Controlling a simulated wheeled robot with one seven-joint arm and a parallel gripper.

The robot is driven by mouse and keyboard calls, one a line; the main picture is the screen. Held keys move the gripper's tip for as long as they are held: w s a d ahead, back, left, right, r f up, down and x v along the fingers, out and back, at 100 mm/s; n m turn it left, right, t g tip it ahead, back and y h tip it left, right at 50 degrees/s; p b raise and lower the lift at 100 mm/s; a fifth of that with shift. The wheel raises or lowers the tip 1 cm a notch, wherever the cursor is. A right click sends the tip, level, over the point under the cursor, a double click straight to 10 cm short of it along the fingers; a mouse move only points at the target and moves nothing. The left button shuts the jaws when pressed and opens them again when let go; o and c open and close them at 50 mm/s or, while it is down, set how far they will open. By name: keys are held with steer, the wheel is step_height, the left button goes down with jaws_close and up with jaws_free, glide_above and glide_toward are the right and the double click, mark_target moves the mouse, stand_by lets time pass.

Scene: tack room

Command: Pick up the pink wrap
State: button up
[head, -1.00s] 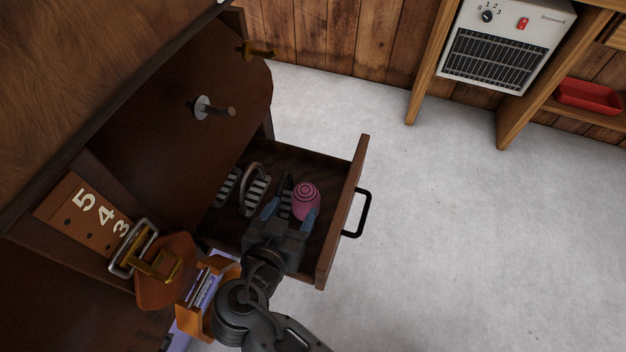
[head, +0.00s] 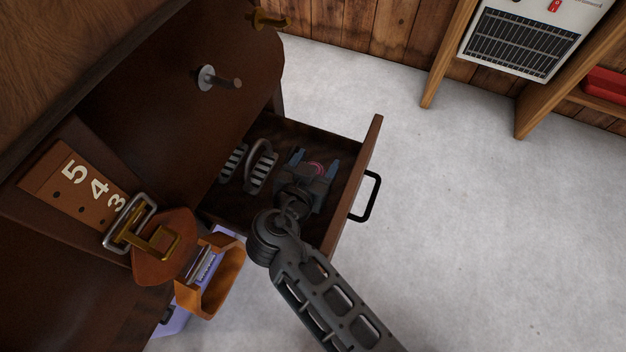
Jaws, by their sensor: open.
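The pink wrap (head: 316,168) is in the open drawer (head: 345,190), towards its front right. Only a small part of it shows; my gripper hides the rest. My gripper (head: 315,160) is open and reaches down into the drawer over the wrap.
Stirrup-like metal pieces (head: 260,167) lie in the drawer left of my gripper. The drawer front has a black handle (head: 367,196). A leather strap with buckle (head: 150,235) and an orange-brown box (head: 215,285) are at lower left. Floor (head: 450,230) to the right is clear.

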steer(key=shift+c, duration=0.3)
steer(key=c, duration=0.7)
